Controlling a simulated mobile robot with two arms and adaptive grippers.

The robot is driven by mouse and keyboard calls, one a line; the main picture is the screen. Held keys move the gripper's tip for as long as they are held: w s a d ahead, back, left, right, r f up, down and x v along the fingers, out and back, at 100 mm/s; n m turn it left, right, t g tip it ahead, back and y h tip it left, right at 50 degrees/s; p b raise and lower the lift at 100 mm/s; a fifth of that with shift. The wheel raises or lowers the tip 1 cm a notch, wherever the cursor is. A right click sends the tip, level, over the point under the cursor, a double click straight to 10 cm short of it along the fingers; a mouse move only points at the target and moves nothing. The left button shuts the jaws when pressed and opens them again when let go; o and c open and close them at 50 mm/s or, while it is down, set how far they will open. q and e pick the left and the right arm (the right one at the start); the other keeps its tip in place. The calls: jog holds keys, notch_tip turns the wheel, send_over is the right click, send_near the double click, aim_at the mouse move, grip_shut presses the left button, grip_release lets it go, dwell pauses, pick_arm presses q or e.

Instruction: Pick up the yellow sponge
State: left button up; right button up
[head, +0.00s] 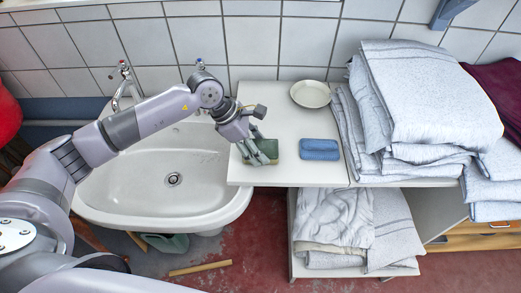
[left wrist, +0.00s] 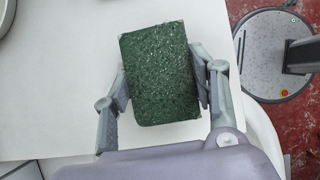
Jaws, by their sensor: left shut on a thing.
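The sponge (head: 269,147) is at the left end of the white counter (head: 286,96), beside the sink. Its dark green scouring face shows in the left wrist view (left wrist: 160,72); its yellow part can hardly be made out. My left gripper (head: 256,153) points down over it. In the left wrist view the fingers press on the sponge's two opposite sides, so the gripper is shut on it. The sponge is at or just above the counter top; I cannot tell if it touches. My right gripper is not in view.
A blue sponge (head: 320,149) lies just right of the held one. A pale round dish (head: 310,94) stands behind. Stacked folded towels (head: 425,95) fill the counter's right. A white sink (head: 150,180) with taps is at left. A tiled wall (head: 255,40) closes the back.

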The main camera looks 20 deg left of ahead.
pick_arm(q)
notch_tip(320, 180, up, 20)
jog(key=b, duration=0.3)
jog(key=s+a+f+m+g+y, duration=0.2)
jog(key=s+f+m+g+y, duration=0.1)
jog(key=s+f+m, duration=0.4)
jog(key=s+a+f+m+g+y, duration=0.1)
jog(key=s+f+m+g, duration=0.3)
jog(key=m, duration=1)
notch_tip(320, 180, down, 4)
jog(key=s+y, duration=0.1)
jog(key=s, duration=0.1)
jog(key=shift+s+a+g+y, duration=0.3)
jog(key=shift+s+a+y, duration=0.05)
jog(key=shift+s+y, duration=0.05)
